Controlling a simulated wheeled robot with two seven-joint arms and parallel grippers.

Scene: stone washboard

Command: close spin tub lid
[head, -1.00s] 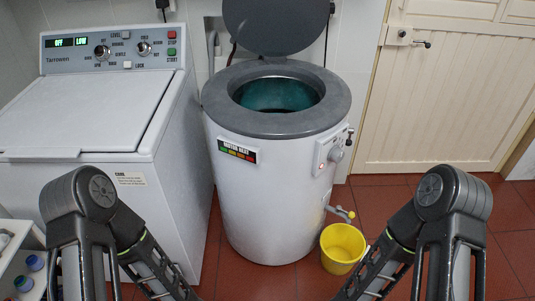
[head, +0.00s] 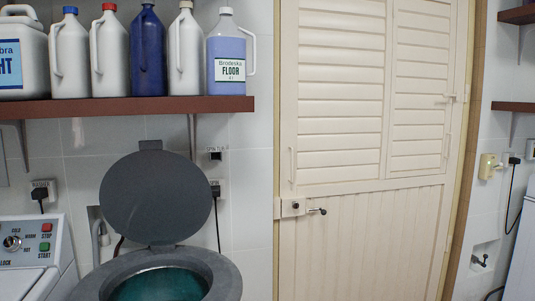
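The spin tub (head: 226,272) shows at the bottom left of the head view, with only its grey top ring and part of its teal inside in sight. Its round dark grey lid (head: 157,197) stands open, upright at the back of the ring and leaning toward the wall. The tub's lower body is cut off by the frame's lower edge. Neither of my grippers is in view.
A washing machine (head: 30,250) stands left of the tub. A brown shelf (head: 130,107) with several bottles hangs on the wall above the lid. A cream louvred door (head: 365,235) with a latch is to the right. Another white appliance (head: 520,260) is at the far right edge.

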